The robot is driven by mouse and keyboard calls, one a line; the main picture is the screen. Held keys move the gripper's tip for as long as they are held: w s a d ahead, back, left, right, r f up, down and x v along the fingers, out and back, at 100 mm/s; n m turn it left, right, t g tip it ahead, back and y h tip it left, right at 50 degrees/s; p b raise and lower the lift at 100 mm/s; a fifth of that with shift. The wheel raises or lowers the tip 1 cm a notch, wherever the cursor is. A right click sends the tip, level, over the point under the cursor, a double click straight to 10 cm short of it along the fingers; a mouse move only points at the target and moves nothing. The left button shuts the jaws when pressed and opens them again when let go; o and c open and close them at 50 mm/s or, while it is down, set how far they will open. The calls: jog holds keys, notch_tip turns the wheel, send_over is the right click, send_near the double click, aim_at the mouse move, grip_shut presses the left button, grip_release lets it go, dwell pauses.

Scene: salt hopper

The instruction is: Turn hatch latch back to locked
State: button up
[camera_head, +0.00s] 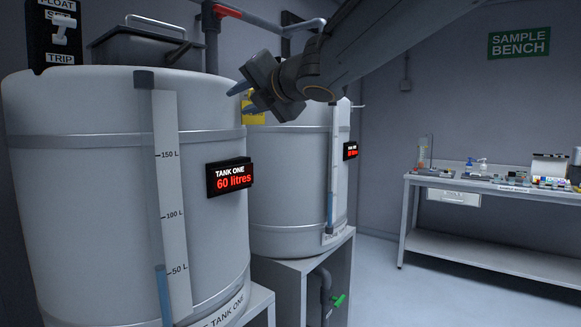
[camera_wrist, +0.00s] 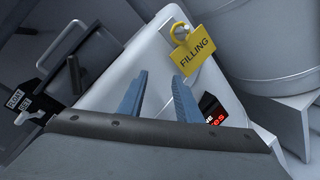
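The grey hatch (camera_head: 140,48) with a bar handle sits on top of tank one (camera_head: 80,190). In the wrist view the hatch (camera_wrist: 45,70) is at the left, with a small dark upright piece (camera_wrist: 74,74) at its near edge. That piece may be the latch; I cannot tell its setting. My gripper (camera_head: 243,99) is right of the hatch, near the tank's upper right rim. Its two blue fingers (camera_wrist: 159,76) are apart with nothing between them, over the pale tank top. My gripper is clear of the hatch.
A yellow FILLING tag (camera_wrist: 195,50) hangs from a pale knob just beyond my fingers. A black float switch panel (camera_head: 52,35) is at far left.

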jog(key=w+d+f+m+g+h+p, duration=0.1)
jog(key=d+f+m+h, duration=0.4)
jog(key=f, duration=1)
jog(key=shift+w+d+f+m+h+p, duration=0.25)
jog(key=shift+d+f+m+h+p, duration=0.15)
jog(key=shift+d+m, duration=1.85)
jog(key=shift+d+n, duration=0.4)
jog(key=shift+n, duration=0.05)
